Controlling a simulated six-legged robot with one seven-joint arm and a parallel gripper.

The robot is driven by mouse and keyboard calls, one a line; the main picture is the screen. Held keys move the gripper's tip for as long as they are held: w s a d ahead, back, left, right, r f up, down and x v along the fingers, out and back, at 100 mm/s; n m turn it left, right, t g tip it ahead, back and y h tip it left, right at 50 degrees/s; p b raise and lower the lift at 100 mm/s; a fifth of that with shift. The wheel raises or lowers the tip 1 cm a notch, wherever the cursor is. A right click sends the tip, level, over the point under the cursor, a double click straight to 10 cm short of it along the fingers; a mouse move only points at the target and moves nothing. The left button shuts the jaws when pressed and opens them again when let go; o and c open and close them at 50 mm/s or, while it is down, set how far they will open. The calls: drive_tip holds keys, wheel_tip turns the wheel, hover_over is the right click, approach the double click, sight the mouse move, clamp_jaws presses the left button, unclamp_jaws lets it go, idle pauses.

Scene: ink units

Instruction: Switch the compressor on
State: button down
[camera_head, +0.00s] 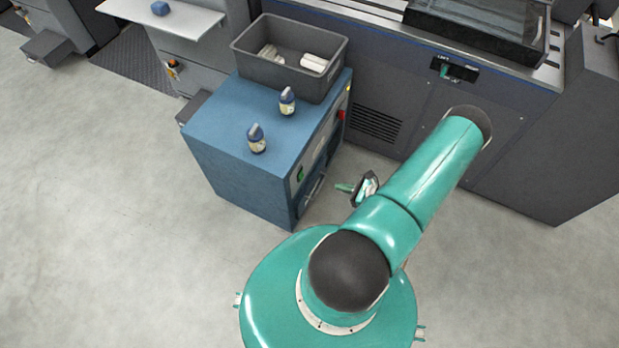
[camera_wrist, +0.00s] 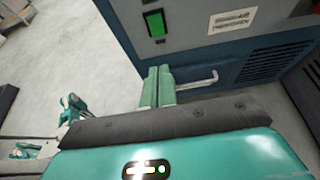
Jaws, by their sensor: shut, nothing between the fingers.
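The compressor appears to be the blue cabinet (camera_head: 235,185) left of my arm in the head view. A green switch (camera_head: 300,174) sits on its front face near the left edge. In the head view my gripper (camera_head: 345,187) shows small beside the cabinet front. The switch's position is not clear.
A grey bin (camera_head: 245,62) with white rolls and two small bottles (camera_head: 256,138) (camera_head: 287,102) stand on the cabinet. A bar handle (camera_wrist: 205,82) juts from its front near my fingers. A dark grey machine (camera_head: 400,80) stands behind. The floor at left is clear.

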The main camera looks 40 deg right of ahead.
sight(302, 175)
drive_tip(key=r+x, duration=0.1)
drive_tip(key=x, duration=1.2)
drive_tip(key=shift+w+a, duration=0.2)
drive_tip(key=shift+w, duration=0.35)
drive_tip(key=shift+f, duration=0.1)
drive_tip(key=shift+w+f, duration=0.1)
drive_tip(key=shift+w, duration=0.15)
drive_tip(key=shift+a, duration=0.1)
drive_tip(key=shift+w+r, duration=0.1)
drive_tip(key=shift+r, duration=0.8)
